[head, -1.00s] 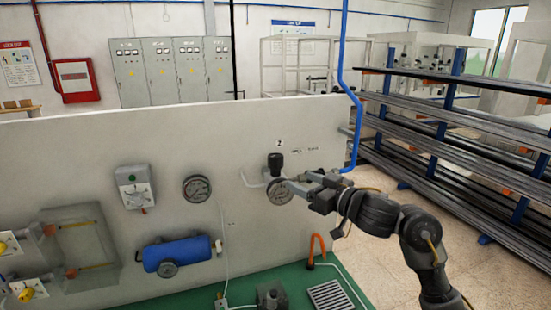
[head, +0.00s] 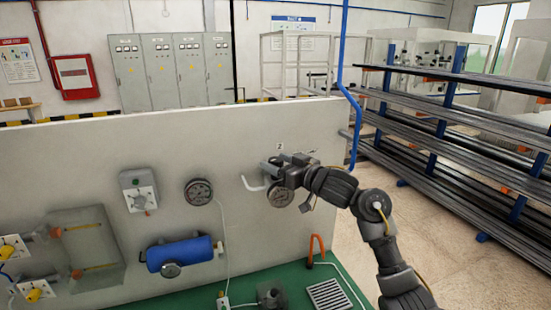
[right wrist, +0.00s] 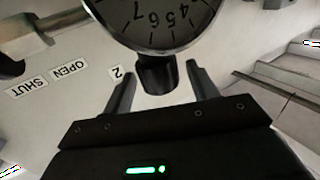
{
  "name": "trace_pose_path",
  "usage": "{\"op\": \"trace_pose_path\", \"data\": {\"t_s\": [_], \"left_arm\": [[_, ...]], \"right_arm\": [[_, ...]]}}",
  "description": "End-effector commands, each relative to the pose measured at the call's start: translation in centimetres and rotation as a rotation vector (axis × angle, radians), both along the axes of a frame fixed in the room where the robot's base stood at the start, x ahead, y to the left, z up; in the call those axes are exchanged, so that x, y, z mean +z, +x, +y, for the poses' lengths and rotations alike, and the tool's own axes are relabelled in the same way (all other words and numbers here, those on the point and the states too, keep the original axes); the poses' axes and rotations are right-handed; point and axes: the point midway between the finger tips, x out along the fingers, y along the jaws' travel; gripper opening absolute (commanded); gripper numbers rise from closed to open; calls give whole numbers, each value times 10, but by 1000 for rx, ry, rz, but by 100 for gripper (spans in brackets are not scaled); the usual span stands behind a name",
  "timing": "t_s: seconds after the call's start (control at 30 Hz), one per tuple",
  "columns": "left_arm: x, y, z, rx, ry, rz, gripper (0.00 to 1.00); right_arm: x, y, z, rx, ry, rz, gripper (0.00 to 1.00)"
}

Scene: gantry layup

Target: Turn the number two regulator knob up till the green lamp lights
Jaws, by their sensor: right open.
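The number two regulator knob (right wrist: 157,75) is black and sits beside its gauge (right wrist: 155,18) in the right wrist view. A label "2" (right wrist: 117,72) is near it. My right gripper (right wrist: 160,85) is open, with one finger on each side of the knob and a visible gap on both sides. In the head view my right gripper (head: 272,166) is at the panel and hides the knob; the gauge (head: 280,194) shows just below. A grey box (head: 139,190) with a small greenish lamp is on the panel to the left; I cannot tell if it is lit. My left gripper is not seen.
The white panel (head: 60,150) also carries another gauge (head: 199,191) and a blue cylinder (head: 180,254). A bent white pipe (head: 252,184) is close left of my right gripper. OPEN and SHUT labels (right wrist: 48,77) are near the knob. A pipe rack (head: 450,130) stands at the right.

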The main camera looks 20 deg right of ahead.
Motion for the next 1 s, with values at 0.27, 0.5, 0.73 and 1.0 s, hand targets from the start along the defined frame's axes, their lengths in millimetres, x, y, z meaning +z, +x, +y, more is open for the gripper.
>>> {"op": "trace_pose_path", "data": {"t_s": [0.27, 0.5, 0.73, 1.0], "left_arm": [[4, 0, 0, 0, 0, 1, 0], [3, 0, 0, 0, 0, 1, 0], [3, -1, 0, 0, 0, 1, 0], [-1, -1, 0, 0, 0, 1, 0]], "right_arm": [[-1, 9, 6, 0, -1, 0, 58], [-1, 9, 6, 0, -1, 0, 48], [-1, 9, 5, 0, -1, 0, 18], [-2, 9, 6, -21, -2, -1, 15]]}}
